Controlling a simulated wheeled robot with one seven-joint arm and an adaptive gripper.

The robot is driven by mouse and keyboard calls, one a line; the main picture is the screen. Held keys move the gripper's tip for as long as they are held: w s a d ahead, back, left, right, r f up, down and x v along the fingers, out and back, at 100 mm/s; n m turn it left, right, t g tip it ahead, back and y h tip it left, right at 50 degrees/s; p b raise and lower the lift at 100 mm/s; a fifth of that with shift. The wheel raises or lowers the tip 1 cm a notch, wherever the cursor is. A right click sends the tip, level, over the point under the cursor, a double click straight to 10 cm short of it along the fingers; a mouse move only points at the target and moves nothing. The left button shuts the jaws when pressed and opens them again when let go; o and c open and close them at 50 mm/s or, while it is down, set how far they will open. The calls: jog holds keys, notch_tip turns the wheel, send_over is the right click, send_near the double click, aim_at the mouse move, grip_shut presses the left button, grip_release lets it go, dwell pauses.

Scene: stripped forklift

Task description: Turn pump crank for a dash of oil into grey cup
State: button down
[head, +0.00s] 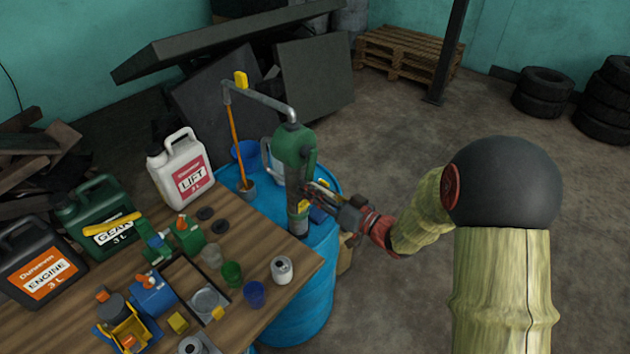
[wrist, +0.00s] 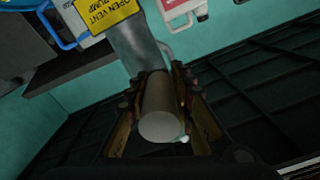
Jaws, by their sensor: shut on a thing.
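The green pump (head: 294,150) stands on a blue drum (head: 305,300), with its grey spout pipe (head: 262,98) reaching left. A thin orange stream (head: 236,145) runs from the spout end down to the grey cup (head: 247,191) at the table's back edge. The fill level in the cup is too small to tell. My gripper (head: 318,193) is at the right side of the pump. In the wrist view my gripper (wrist: 165,115) is shut around a grey-brown cylindrical crank handle (wrist: 162,125). The rest of the crank is mostly hidden in the head view.
The wooden table (head: 262,235) holds several small cups, a white can (head: 282,270) and several oil jugs, including the white LIFT jug (head: 181,170). A yellow tag (wrist: 112,15) shows near the pump. Open floor lies to the right.

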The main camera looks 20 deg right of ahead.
jog(key=c, duration=1.5)
grip_release()
jog(key=shift+c, duration=0.2)
jog(key=v, duration=1.2)
